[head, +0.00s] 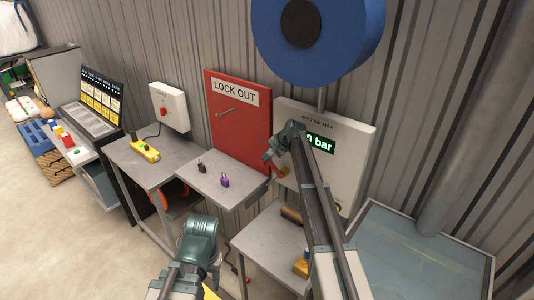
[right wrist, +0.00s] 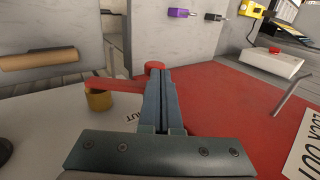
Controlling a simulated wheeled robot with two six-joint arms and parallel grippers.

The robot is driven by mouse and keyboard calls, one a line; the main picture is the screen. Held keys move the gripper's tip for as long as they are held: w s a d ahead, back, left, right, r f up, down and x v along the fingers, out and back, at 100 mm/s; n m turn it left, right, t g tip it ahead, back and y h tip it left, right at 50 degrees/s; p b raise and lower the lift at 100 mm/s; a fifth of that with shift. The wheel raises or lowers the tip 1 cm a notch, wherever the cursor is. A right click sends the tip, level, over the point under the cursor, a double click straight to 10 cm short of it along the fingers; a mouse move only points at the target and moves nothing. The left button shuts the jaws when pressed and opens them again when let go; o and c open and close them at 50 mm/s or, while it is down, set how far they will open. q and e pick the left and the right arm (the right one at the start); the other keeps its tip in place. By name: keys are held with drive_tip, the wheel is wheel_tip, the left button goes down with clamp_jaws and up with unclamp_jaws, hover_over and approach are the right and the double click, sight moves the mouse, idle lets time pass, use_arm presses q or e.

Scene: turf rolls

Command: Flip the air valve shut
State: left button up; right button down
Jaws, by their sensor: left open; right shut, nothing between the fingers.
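The air valve is a red lever (right wrist: 128,84) on a brass body (right wrist: 99,101), on the white air panel (head: 355,145). In the right wrist view the lever runs from the brass body to a round end beside my fingertips. My right gripper (head: 268,160) is shut and empty at the lever (head: 279,172); its fingers (right wrist: 160,85) lie alongside the round end, and I cannot tell whether they touch. The panel's green display (head: 321,143) ends in "0 bar", its left part hidden by my right arm. My left gripper (head: 205,240) is low in front, open, its fingertips unclear.
A red LOCK OUT board (head: 238,125) hangs left of the panel. A shelf (head: 222,182) below it holds a black padlock (head: 202,167) and a purple padlock (head: 225,180). A blue reel (head: 335,45) hangs above. A grey table (head: 262,238) stands below the panel.

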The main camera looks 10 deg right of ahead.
drive_tip(key=shift+w+a+f+g, duration=0.15)
drive_tip(key=shift+w+a+g, duration=0.1)
drive_tip(key=shift+w+g, duration=0.1)
drive_tip(key=shift+w+a+f+g+h, duration=0.2)
drive_tip(key=shift+w+f+g+h, duration=0.15)
drive_tip(key=shift+h, duration=0.15)
drive_tip(key=shift+w+a+f+b, duration=0.3)
drive_tip(key=shift+w+f+b, duration=0.05)
drive_tip(key=shift+f, duration=0.15)
drive_tip(key=shift+w+a+f+b, duration=0.3)
drive_tip(key=shift+w+f+b, duration=0.05)
drive_tip(key=shift+f, duration=0.15)
use_arm(q)
drive_tip(key=shift+w+f+b, duration=0.3)
drive_tip(key=shift+f+b, duration=0.3)
drive_tip(key=shift+f, duration=0.25)
drive_tip(key=shift+w+f+b, duration=0.3)
drive_tip(key=shift+f+b, duration=0.25)
drive_tip(key=shift+f, duration=0.3)
use_arm(e)
drive_tip(key=shift+x, duration=1.4)
drive_tip(key=shift+w+a, duration=0.1)
use_arm(q)
drive_tip(key=shift+r, duration=0.1)
use_arm(e)
drive_tip(key=shift+r, duration=0.2)
